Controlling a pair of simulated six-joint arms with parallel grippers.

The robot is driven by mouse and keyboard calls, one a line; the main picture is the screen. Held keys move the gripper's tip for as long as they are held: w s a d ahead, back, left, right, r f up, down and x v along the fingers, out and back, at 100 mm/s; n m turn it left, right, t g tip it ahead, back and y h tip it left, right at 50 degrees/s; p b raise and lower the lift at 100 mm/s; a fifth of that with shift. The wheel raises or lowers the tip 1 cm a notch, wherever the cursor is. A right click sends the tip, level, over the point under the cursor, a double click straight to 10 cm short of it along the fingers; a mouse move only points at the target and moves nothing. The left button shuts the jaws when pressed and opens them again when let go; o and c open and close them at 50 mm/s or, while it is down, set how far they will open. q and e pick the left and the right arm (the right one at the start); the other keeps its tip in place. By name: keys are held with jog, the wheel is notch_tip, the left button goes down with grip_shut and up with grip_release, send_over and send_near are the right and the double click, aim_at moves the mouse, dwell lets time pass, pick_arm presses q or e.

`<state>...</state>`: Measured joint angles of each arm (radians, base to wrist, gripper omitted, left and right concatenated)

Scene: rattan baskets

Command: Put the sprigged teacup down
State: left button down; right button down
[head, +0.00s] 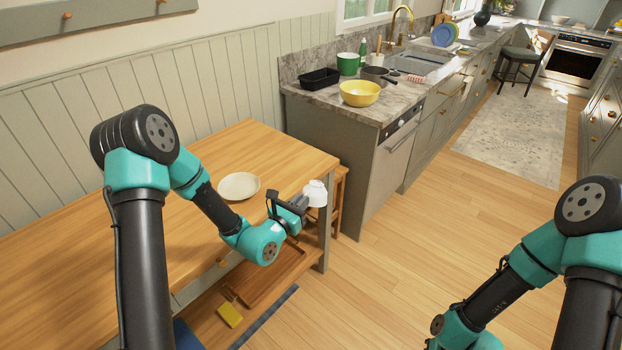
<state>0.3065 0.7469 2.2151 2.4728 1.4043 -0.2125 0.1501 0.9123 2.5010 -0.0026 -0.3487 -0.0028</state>
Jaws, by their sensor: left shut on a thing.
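A small white cup (316,194), which I take for the sprigged teacup, is at the right end of the wooden table (130,235). Its sprig pattern is too small to make out. My left gripper (302,201) is shut on the cup from its left side. The cup looks narrower at the top than at the bottom, and I cannot tell for sure which way up it is. It shows near the table's front right corner; I cannot tell whether it touches anything below. My right gripper is out of the picture, with only its arm showing at bottom right.
A cream plate (239,186) lies on the table, left of the cup. Much of the tabletop is bare. Below are a wooden tray (262,284) and a yellow item (230,315). A wooden stool (338,190) stands beyond the table's right end, near the grey counter (330,175).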

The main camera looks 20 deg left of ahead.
pick_arm(q)
jog(key=s+d+f+m+g+h, duration=0.1)
jog(key=d+f+m+g+h, duration=0.1)
jog(key=d+h, duration=0.3)
jog(key=s+d+f+m+g+h, duration=0.1)
jog(key=d+m+g+h, duration=0.3)
jog(key=d, duration=0.5)
jog(key=shift+s+d+f+m+g+h, duration=0.25)
jog(key=shift+f+m+g+h, duration=0.15)
jog(key=shift+m+g, duration=0.4)
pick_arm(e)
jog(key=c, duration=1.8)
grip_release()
